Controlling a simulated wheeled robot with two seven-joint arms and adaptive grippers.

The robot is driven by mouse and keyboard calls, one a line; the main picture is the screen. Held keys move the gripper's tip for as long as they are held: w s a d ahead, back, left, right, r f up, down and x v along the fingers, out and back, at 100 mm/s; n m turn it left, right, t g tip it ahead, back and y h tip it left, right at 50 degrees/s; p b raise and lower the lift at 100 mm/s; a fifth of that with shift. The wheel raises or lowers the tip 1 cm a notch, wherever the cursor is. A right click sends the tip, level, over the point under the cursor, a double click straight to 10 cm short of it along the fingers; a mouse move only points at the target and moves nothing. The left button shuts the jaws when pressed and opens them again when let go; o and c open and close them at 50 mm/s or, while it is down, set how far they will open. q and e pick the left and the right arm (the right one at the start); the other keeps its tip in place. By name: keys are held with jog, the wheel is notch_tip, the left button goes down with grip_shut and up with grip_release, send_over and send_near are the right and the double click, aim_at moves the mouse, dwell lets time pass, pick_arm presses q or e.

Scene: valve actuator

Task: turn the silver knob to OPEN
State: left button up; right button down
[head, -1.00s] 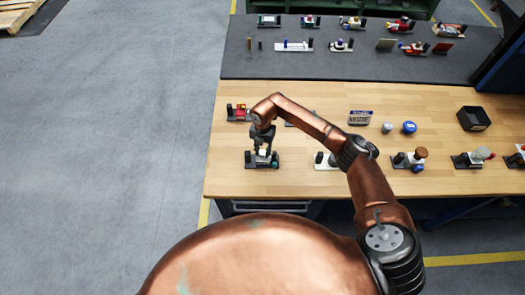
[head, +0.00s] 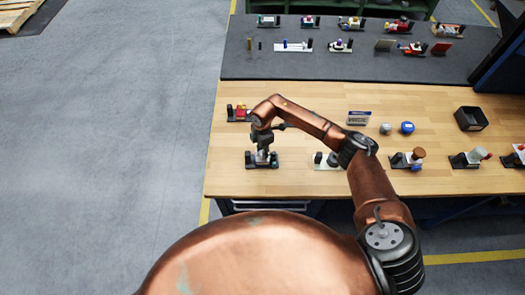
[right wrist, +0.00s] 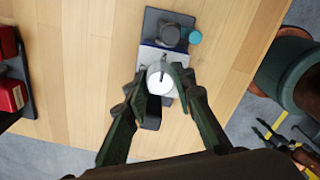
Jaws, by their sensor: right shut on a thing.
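The silver knob (right wrist: 160,78) sits on a small actuator unit with a pale plate and a dark base (head: 249,161), near the left front of the wooden bench. A dark line runs across the knob's top in the right wrist view. My right gripper (right wrist: 160,76) comes down from above, its two fingers shut on opposite sides of the knob. It also shows in the head view (head: 262,155), where it hides most of the knob. Any OPEN marking is too small to read. My left gripper is not in view.
A dark round part (right wrist: 170,34) and a teal cap (right wrist: 195,37) are on the same unit. A red device (right wrist: 10,92) stands to the left. Several other units line the wooden bench (head: 300,184), including one with a brown knob (head: 418,152).

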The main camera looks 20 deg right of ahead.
dwell(0.3)
jog(key=c, duration=1.6)
grip_release()
jog(key=shift+r, duration=0.1)
notch_tip(320, 180, up, 12)
jog(key=shift+f, duration=0.1)
